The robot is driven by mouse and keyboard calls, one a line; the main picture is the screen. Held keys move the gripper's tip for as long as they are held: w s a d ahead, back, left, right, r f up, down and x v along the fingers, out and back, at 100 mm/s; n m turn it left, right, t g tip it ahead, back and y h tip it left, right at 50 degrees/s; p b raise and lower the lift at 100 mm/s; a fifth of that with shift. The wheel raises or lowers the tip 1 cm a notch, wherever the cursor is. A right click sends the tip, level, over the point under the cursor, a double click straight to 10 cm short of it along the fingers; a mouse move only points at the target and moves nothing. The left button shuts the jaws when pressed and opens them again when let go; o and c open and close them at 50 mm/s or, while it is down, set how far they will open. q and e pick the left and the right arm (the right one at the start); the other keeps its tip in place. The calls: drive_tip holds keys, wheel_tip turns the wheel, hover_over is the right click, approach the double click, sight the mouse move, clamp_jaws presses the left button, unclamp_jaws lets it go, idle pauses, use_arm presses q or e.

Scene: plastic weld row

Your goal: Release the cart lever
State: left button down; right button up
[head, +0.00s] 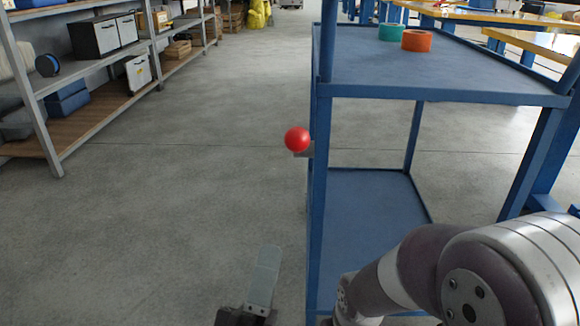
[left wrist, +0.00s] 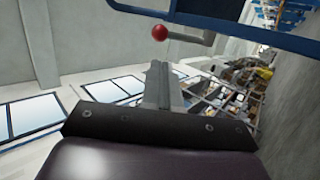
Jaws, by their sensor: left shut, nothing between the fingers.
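The blue cart (head: 440,92) stands right of centre in the head view. Its lever has a red ball knob (head: 297,139) that sticks out to the left of the cart's near left post, with a short grey arm behind it. In the left wrist view the red knob (left wrist: 159,33) and the grey lever arm (left wrist: 190,38) show just beyond my fingertips, beside the blue frame. My left gripper (head: 267,252) is in front of and below the knob, apart from it. Its fingers (left wrist: 160,68) are shut together and empty. My right gripper does not show.
Green tape (head: 391,32) and orange tape (head: 416,41) lie on the cart's top shelf. A grey shelf rack (head: 48,130) with boxes stands at the left. The floor (head: 200,165) between rack and cart is clear. One of my arm links covers the cart's lower right.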

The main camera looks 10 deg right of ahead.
sight(301, 145)
use_arm(q)
drive_tip(key=b+x, duration=0.3)
drive_tip(key=x, duration=0.9)
drive_tip(key=shift+w, duration=0.15)
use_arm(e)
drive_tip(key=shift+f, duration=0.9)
use_arm(q)
drive_tip(key=shift+d+r, duration=0.1)
drive_tip(key=shift+r, duration=0.05)
